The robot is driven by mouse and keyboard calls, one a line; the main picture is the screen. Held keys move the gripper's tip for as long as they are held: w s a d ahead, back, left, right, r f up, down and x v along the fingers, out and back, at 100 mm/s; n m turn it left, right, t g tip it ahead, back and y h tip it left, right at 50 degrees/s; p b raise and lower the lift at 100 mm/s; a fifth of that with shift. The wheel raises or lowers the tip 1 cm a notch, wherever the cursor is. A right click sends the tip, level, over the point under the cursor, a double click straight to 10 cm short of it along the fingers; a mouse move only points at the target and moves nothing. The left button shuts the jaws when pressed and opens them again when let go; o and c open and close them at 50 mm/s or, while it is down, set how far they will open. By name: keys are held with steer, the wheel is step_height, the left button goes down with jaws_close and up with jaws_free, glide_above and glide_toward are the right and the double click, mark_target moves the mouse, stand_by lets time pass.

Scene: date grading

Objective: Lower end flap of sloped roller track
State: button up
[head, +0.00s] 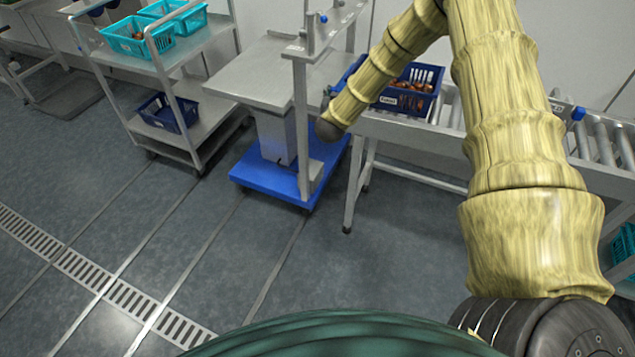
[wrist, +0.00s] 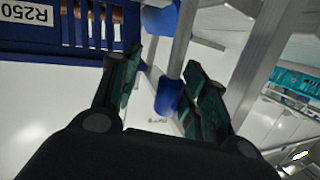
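The roller track (head: 450,108) runs along the right in the head view, with a blue crate (head: 418,76) of dates on its near end. My gripper (wrist: 162,72) is at that end; in the head view my arm mostly hides it. In the wrist view its two dark green fingers stand apart, open. A blue grip (wrist: 168,97) on the end of a grey metal bar (wrist: 181,42) lies between them; I cannot tell whether they touch it. The crate, labelled R250, also shows at upper left in the wrist view (wrist: 45,45). I cannot clearly make out the end flap itself.
A grey-topped stand (head: 245,75) on a blue base (head: 265,178) with an upright post (head: 300,125) is just left of the track end. A shelf trolley (head: 190,62) with teal crates (head: 140,38) stands farther left. The floor in front is clear.

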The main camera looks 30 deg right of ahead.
steer(key=shift+s+d+f+m+t+b, duration=1.35)
steer(key=shift+s+d+m+b, duration=1)
steer(key=shift+m+b, duration=1.05)
steer(key=w+a+v, duration=0.1)
steer(key=v, duration=1.1)
steer(key=s+a+f+n+g+y+p, duration=0.1)
steer(key=s+a+f+n+y+p, duration=0.1)
steer(key=a, duration=0.5)
steer(key=s+a+f+n+g+y+p, duration=0.2)
steer(key=s+a+f+n+y, duration=0.2)
steer(key=a+f, duration=0.3)
steer(key=shift+s+a+f+n+y, duration=0.35)
steer(key=shift+a+y, duration=0.25)
steer(key=shift+a, duration=0.2)
